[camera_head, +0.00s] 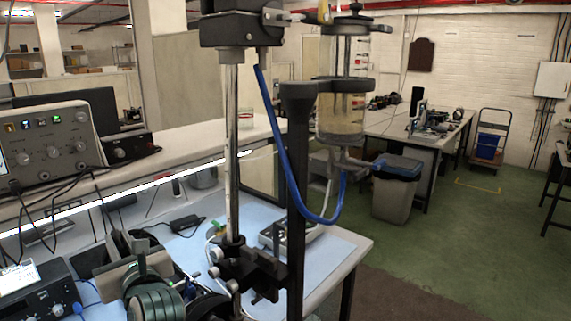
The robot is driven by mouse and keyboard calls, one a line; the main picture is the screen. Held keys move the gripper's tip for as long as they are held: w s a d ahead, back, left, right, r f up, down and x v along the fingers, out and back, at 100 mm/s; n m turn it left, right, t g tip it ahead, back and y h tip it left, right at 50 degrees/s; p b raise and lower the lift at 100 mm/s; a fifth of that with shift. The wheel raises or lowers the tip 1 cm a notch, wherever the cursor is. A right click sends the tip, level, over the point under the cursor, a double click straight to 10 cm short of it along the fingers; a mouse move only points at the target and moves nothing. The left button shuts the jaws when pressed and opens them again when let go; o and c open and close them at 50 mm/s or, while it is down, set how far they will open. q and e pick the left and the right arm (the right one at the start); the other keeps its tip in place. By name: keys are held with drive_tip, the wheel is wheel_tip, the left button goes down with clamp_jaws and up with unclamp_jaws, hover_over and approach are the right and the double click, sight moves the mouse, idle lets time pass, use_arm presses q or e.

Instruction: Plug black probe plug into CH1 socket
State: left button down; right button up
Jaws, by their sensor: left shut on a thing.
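My left gripper (137,262) is at the lower left, low over the bench beside the clamp stand. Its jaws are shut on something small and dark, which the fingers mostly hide. I cannot tell for sure that this is the black probe plug. A grey instrument (52,146) with knobs, lit buttons and plugged-in black leads stands on the raised shelf at left. Socket labels are too small to read, so I cannot pick out CH1. My right gripper is out of view.
A tall metal stand (231,150) and a dark upright post (297,200) rise right of the gripper. A glass cylinder (341,112) and a blue hose (283,160) hang there. Dark cables cross the bench. The blue mat (325,262) is partly clear.

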use_arm(q)
drive_tip(key=s+d+f+m+t+h+b, duration=0.1)
drive_tip(key=s+d+f+m+h, duration=0.1)
drive_tip(key=s+d+f+h, duration=0.2)
drive_tip(key=s+d+f+m+t+h+b, duration=0.2)
drive_tip(key=s+f, duration=0.5)
drive_tip(key=f, duration=0.4)
drive_tip(key=s+d+f+m+t+h+b, duration=0.1)
drive_tip(key=s+d+f+m+h, duration=0.3)
drive_tip(key=d+f, duration=0.4)
drive_tip(key=s+h+b, duration=0.1)
drive_tip(key=s, duration=0.1)
drive_tip(key=shift+s+d+h, duration=0.35)
drive_tip(key=shift+h, duration=0.05)
drive_tip(key=shift+f, duration=0.1)
